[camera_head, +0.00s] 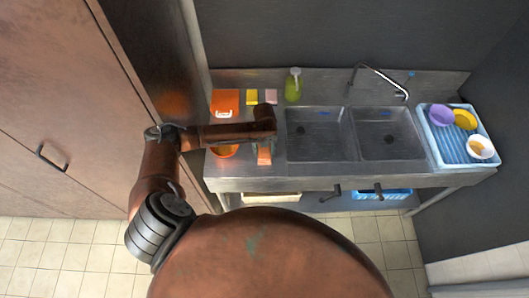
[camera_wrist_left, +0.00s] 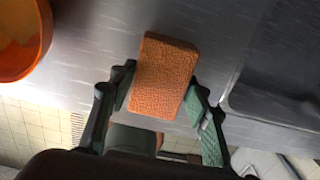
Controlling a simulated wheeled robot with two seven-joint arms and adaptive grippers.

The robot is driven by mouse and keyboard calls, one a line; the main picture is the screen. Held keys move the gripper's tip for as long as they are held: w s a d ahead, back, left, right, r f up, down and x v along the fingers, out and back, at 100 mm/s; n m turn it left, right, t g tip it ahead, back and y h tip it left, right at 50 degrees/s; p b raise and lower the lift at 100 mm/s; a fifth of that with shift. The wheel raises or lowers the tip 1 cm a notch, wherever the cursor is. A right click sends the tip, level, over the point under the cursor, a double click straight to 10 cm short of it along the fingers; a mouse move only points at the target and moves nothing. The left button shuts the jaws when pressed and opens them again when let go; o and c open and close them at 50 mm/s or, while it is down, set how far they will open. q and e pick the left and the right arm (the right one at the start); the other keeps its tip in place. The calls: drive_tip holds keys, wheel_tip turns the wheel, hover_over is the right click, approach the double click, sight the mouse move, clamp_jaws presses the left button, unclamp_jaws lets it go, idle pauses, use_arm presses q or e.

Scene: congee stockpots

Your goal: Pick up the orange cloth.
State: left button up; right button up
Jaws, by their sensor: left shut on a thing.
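The orange cloth (camera_wrist_left: 163,72) is a thick, textured orange rectangle between the two green-padded fingers of my left gripper (camera_wrist_left: 160,92) in the left wrist view. The fingers are shut on its sides, and its far end sticks out past the fingertips. In the head view the cloth (camera_head: 264,156) shows just below my left gripper (camera_head: 264,139), at the counter's left part, left of the sinks. I cannot tell whether it touches the counter. My right gripper is in neither view.
An orange bowl (camera_head: 223,151) stands left of the cloth. An orange item with a white label (camera_head: 225,101), yellow (camera_head: 252,97) and pink (camera_head: 271,96) sponges and a green bottle (camera_head: 293,85) are behind. Two sinks (camera_head: 319,135) and a blue dish rack (camera_head: 434,145) are right.

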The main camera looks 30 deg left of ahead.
sight(265, 151)
use_arm(q)
drive_tip(key=shift+r+p, duration=0.7)
drive_tip(key=shift+p, duration=0.05)
drive_tip(key=r+p, duration=0.2)
drive_tip(key=p, duration=0.1)
drive_tip(key=shift+s+d+r, duration=0.1)
drive_tip(key=shift+d+r, duration=0.1)
drive_tip(key=shift+r, duration=0.2)
drive_tip(key=s+d+r+p, duration=0.6)
drive_tip(key=s+d+r, duration=0.2)
drive_tip(key=s+d, duration=0.1)
drive_tip(key=shift+s+d+r, duration=0.25)
drive_tip(key=shift+d+r, duration=0.1)
drive_tip(key=shift+r, duration=0.05)
drive_tip(key=o, duration=0.7)
drive_tip(key=c, duration=0.4)
drive_tip(key=shift+f, duration=0.1)
drive_tip(key=shift+c, duration=0.2)
